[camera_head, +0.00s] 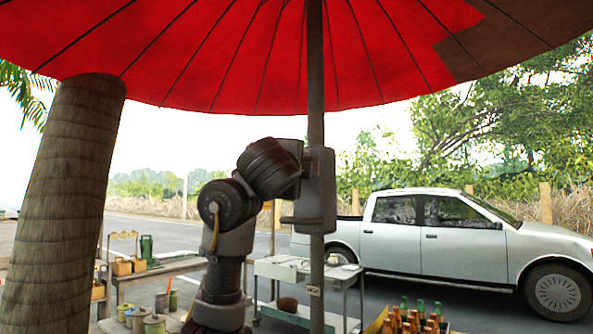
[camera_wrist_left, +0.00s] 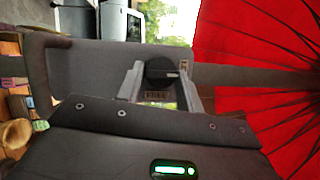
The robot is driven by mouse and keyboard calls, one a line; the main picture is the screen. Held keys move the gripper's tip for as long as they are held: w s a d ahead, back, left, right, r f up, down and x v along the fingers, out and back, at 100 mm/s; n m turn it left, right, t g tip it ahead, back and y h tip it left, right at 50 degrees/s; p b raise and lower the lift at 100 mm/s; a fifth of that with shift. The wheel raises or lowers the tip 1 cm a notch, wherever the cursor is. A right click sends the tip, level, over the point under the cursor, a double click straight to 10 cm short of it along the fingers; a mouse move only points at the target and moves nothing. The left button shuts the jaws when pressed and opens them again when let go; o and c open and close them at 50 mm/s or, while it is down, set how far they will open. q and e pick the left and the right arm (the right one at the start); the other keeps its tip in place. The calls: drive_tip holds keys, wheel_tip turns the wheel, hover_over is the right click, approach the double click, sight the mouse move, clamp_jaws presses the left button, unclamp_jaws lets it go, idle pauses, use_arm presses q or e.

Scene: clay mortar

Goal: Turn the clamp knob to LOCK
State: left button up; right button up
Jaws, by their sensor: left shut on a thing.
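The red parasol (camera_head: 250,55) stands open overhead on a dark upright pole (camera_head: 316,110). A dark grey clamp (camera_head: 318,190) sits around or against the pole, and fills much of the left wrist view (camera_wrist_left: 85,75). My left gripper (camera_wrist_left: 161,84) is at the clamp's face, shut on the dark round knob (camera_wrist_left: 160,67), one finger on each side. A label that seems to read FREE (camera_wrist_left: 156,95) shows between the fingers. A second small label (camera_wrist_left: 184,66) beside the knob is too small to read. In the head view my wrist hides the knob.
A thick trunk (camera_head: 65,200) stands at the left. A white cart (camera_head: 290,268) is behind the pole, with orange and green bottles (camera_head: 415,318) lower right. A wooden bench (camera_head: 165,270) is at the left. A silver pickup (camera_head: 440,240) is parked behind.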

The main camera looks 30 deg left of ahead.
use_arm(q)
drive_tip(key=o, duration=1)
drive_tip(key=b+v, duration=0.6)
drive_tip(key=v, duration=0.4)
drive_tip(key=shift+s+d, duration=0.1)
drive_tip(key=shift+s, duration=0.3)
